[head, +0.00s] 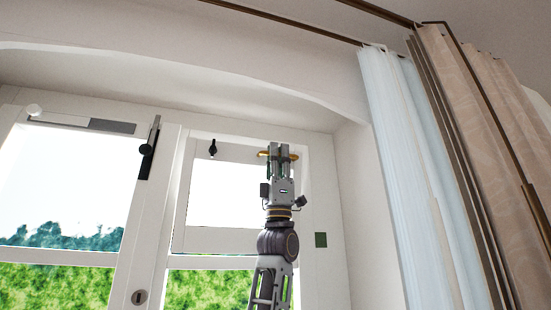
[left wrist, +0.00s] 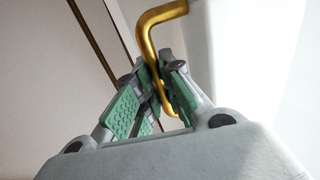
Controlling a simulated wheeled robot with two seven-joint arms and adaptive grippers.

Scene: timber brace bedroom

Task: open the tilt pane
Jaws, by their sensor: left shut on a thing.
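The tilt pane (head: 205,238) is the small white-framed window at the upper right of the window wall in the head view. A gold handle (head: 263,154) sits at its top right. In the left wrist view the gold handle (left wrist: 145,32) is a bent bar running down between my fingers. My left gripper (head: 279,152) reaches up to the handle, and it also shows in the left wrist view (left wrist: 158,82), with green pads shut on the bar. I cannot tell whether the pane stands slightly tilted. My right gripper is in neither view.
A white door or window with a black handle (head: 147,149) and a closer bar (head: 112,126) is at the left. A small black fitting (head: 213,149) is at the pane's top left. Pale sheer curtains (head: 408,180) and beige drapes (head: 480,130) hang at the right.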

